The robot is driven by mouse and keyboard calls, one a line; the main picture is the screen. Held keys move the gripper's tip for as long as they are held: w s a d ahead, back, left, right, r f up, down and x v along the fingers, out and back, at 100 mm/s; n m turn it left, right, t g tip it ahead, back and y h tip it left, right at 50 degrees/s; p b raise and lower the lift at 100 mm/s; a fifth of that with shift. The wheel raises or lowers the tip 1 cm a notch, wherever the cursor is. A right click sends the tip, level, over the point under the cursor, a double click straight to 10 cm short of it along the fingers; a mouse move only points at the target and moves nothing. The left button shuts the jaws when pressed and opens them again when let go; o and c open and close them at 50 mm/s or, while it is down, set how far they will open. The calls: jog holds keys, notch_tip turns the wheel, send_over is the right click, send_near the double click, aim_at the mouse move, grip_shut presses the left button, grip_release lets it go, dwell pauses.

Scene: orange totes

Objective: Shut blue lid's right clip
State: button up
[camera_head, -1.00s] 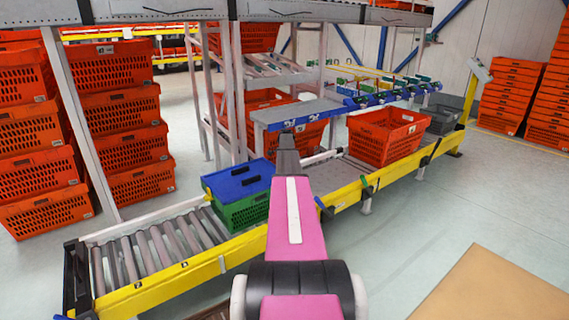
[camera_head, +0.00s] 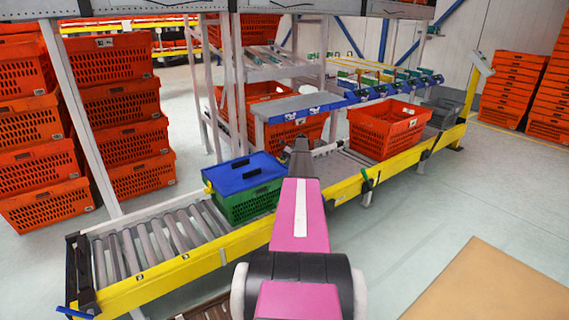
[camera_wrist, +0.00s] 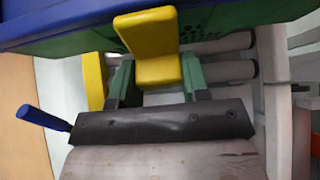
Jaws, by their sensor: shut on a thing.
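The green crate (camera_head: 246,207) with the blue lid (camera_head: 243,172) stands on the roller conveyor. The lid lies over its top, with two dark handles on it. In the wrist view the lid's blue edge (camera_wrist: 60,20) and the crate's green wall cross the top. A yellow clip (camera_wrist: 150,35) juts out from that edge toward me, its lower part between my fingers. My gripper (camera_wrist: 158,78) is shut on this clip, at the crate's right side. In the head view my arm hides the fingers and this clip. Another yellow clip (camera_head: 208,187) shows on the lid's left side.
The conveyor's yellow side rail (camera_head: 190,268) runs along the near side. An orange tote (camera_head: 388,130) stands further right on the conveyor. A grey shelf (camera_head: 297,107) and metal posts rise behind the crate. Bare rollers (camera_head: 150,240) lie to the left.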

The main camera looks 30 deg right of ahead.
jog(key=shift+a+f+y, duration=0.1)
jog(key=shift+f+y, duration=0.05)
jog(key=shift+y, duration=0.35)
jog(key=o, duration=0.9)
